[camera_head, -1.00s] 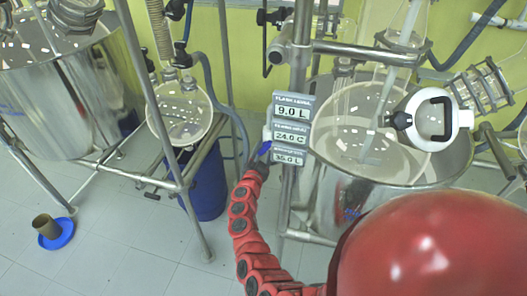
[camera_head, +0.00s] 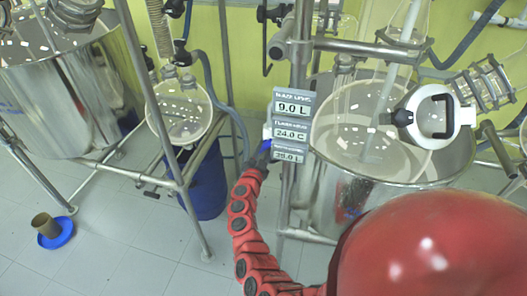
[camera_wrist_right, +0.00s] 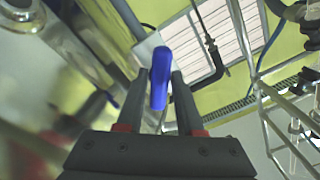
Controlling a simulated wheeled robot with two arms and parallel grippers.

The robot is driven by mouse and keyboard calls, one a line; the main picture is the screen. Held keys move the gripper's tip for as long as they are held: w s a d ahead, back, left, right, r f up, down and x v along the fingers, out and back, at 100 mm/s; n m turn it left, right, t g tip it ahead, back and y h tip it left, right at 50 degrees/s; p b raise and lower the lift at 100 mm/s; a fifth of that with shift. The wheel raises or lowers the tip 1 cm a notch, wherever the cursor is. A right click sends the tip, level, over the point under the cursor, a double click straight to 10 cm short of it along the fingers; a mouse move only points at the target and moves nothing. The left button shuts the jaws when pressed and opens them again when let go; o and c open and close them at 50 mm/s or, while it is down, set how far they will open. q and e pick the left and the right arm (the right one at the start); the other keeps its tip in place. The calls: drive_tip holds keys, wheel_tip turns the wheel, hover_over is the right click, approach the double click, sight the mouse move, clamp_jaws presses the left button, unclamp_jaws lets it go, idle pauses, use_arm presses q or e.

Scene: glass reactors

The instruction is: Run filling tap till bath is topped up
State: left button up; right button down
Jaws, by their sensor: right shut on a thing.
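The filling tap's blue handle (camera_head: 266,144) is at the left edge of a stack of displays (camera_head: 292,125). My right gripper (camera_head: 261,156) is at this handle, its red jointed arm rising from the bottom. In the right wrist view the blue handle (camera_wrist_right: 159,88) stands between the two dark fingers (camera_wrist_right: 158,103), which are shut on it. The bath (camera_head: 325,195) is a shiny steel vessel on the right, around a large glass flask (camera_head: 362,125). The displays read 9.0 L and 24.0 C; the lowest, in litres, is blurred. My left gripper is out of view.
A second steel vessel (camera_head: 75,110) stands at the left. A round glass flask (camera_head: 182,115) hangs above a blue drum (camera_head: 205,180). Metal frame tubes (camera_head: 165,145) stand nearby. A white ring with a black handle (camera_head: 440,118) is at the right. A blue dish (camera_head: 55,238) lies on the floor.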

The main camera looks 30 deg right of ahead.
drive_tip(key=shift+f+m+b, duration=0.35)
drive_tip(key=shift+m+b, duration=0.7)
drive_tip(key=shift+m, duration=0.15)
drive_tip(key=m+b, duration=0.3)
drive_tip(key=shift+r+m, duration=0.1)
drive_tip(key=shift+m, duration=0.2)
drive_tip(key=shift+r+m+b, duration=0.2)
drive_tip(key=shift+m+b, duration=1.75)
drive_tip(key=shift+m, duration=0.25)
drive_tip(key=shift+r, duration=0.1)
drive_tip(key=shift+a, duration=0.1)
drive_tip(key=c, duration=0.7)
unclamp_jaws()
